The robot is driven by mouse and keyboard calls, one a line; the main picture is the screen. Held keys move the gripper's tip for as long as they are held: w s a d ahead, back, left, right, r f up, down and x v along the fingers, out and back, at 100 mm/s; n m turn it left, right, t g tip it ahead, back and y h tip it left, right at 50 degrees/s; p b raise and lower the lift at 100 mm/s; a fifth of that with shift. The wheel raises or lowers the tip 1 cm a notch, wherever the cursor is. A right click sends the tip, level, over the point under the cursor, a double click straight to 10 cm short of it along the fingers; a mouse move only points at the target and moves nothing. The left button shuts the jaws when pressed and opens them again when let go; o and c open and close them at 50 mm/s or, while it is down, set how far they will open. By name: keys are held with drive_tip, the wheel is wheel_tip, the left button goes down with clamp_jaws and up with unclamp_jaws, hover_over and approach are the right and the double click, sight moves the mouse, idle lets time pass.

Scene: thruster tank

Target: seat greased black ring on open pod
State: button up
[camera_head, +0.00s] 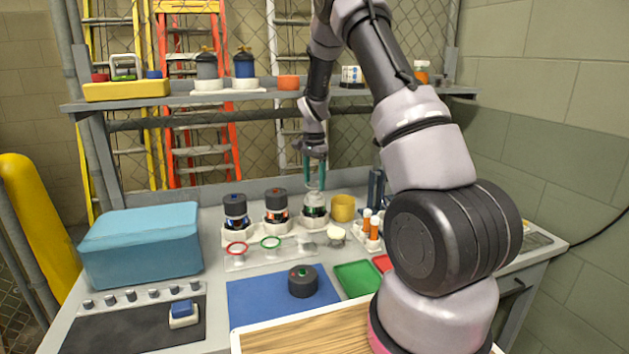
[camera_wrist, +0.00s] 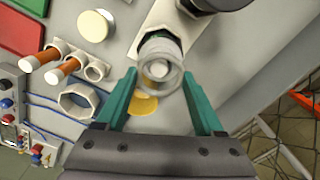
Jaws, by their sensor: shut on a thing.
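The open pod (camera_head: 315,208), a short capless body with green on it, stands upright in the right-hand white holder. My gripper (camera_head: 314,178) is above it, teal fingers pointing down. In the wrist view my gripper (camera_wrist: 159,77) is shut on a clear sleeve (camera_wrist: 172,80), with the open pod (camera_wrist: 157,50) just beyond it. I cannot tell whether sleeve and pod touch. A black cap (camera_head: 302,281) with a green dot lies on the blue mat. I cannot make out a black ring; a red ring (camera_head: 236,249) and a green ring (camera_head: 271,242) lie on a pale rack.
Two capped pods (camera_head: 235,208) (camera_head: 276,203) stand left of the open pod. A yellow cup (camera_head: 342,207) and orange-and-white tubes (camera_head: 374,228) are close on its right. A blue box (camera_head: 140,245) fills the left. The blue mat (camera_head: 250,300) is mostly clear.

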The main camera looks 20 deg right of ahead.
drive_tip(key=shift+f, duration=1.4)
idle(0.9)
drive_tip(key=o, duration=1.3)
drive_tip(key=shift+r, duration=0.15)
wheel_tip(320, 180, up, 11)
drive_tip(key=shift+f, duration=0.2)
